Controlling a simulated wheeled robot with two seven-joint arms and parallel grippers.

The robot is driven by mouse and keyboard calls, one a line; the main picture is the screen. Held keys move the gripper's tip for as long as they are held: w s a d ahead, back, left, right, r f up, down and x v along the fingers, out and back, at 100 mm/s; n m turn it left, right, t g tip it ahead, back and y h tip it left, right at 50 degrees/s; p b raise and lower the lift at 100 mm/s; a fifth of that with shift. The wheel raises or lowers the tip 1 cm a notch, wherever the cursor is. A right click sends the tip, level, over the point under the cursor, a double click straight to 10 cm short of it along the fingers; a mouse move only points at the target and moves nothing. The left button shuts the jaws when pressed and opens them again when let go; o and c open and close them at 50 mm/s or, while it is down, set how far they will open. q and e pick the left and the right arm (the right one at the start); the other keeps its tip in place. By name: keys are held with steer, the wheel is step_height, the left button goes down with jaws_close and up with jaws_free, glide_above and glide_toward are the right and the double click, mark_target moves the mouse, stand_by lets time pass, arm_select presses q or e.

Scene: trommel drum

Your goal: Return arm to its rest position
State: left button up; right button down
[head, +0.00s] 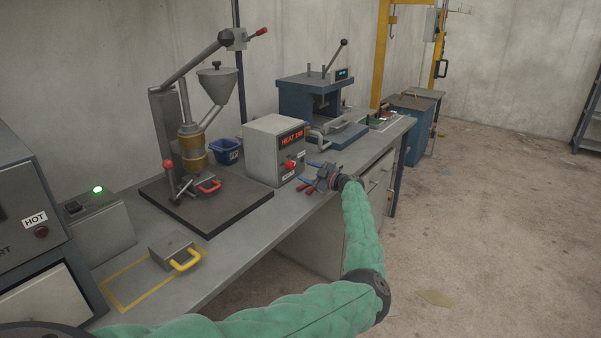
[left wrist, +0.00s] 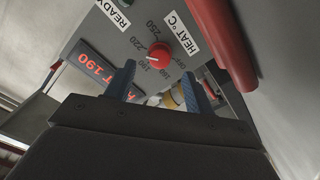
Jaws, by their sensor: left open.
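My left arm, in a green quilted sleeve, comes in from the bottom left of the head view and bends up beside the bench. My left gripper (head: 311,177) is over the bench's front edge, just right of the grey heater control box (head: 272,150). In the left wrist view the gripper (left wrist: 160,82) has its two blue fingers apart with nothing held between them. The box's red dial (left wrist: 159,54) shows just beyond the fingertips, apart from them as far as I can tell. The box's display reads HEAT 190. My right gripper is not in view.
The bench (head: 232,237) carries a lever press with a hopper (head: 215,84), a grey block with a yellow handle (head: 174,251), a blue bin (head: 228,151) and a blue-grey press (head: 306,98). Open floor (head: 480,220) lies to the right.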

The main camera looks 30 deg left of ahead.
arm_select(q)
steer(key=shift+d, duration=0.8)
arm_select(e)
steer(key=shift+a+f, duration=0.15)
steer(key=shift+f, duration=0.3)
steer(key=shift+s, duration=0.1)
